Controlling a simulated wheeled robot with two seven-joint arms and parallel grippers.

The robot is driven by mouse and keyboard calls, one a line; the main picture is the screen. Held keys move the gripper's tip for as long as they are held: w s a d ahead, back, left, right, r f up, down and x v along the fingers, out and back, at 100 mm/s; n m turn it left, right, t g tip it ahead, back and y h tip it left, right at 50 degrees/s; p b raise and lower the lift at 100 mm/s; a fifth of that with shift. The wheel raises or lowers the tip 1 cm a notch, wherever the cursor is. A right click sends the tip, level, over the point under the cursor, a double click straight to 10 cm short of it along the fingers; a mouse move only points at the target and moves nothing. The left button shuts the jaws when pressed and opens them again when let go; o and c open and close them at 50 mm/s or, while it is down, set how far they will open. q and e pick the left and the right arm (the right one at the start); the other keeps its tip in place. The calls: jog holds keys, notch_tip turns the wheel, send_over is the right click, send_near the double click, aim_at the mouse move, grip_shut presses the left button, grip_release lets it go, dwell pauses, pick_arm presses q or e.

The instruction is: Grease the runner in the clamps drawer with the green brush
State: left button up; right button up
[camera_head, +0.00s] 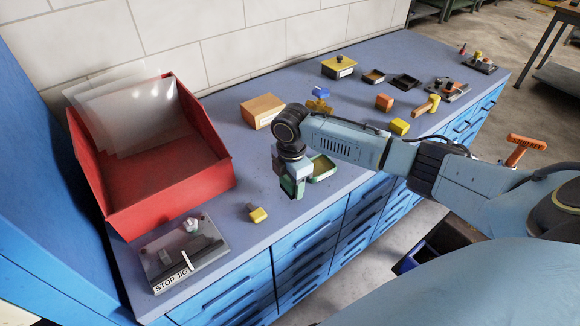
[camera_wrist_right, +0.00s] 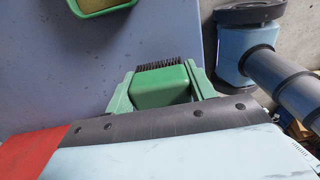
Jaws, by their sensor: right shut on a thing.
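My right gripper (camera_head: 292,187) is shut on the green brush (camera_wrist_right: 160,84), above the front part of the blue bench top. In the right wrist view the brush's block sits between the fingers, with dark bristles along its far edge. A green dish (camera_head: 322,168) with a yellowish-brown filling stands just right of the gripper; its corner also shows in the wrist view (camera_wrist_right: 95,5). A dark-inside, blue-edged box or pulled-out drawer (camera_head: 408,262) shows low on the right, partly hidden by my arm. I can read no clamps label or make out a runner. My left gripper is out of view.
A red bin (camera_head: 165,190) with clear sheets stands left. A stop jig (camera_head: 182,255) and a yellow-headed piece (camera_head: 257,213) lie near the front edge. An orange-brown box (camera_head: 262,110), yellow box (camera_head: 339,67) and several small blocks stand behind. Blue drawer fronts (camera_head: 240,300) line the bench.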

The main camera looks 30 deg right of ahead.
jog(key=shift+f+b, duration=0.55)
jog(key=shift+f, duration=0.8)
jog(key=o, duration=1)
jog(key=shift+c, duration=0.2)
jog(key=shift+r, duration=0.15)
jog(key=shift+r+p, duration=0.45)
jog(key=shift+p, duration=0.4)
jog(key=c, duration=1.4)
jog(key=shift+r, duration=0.15)
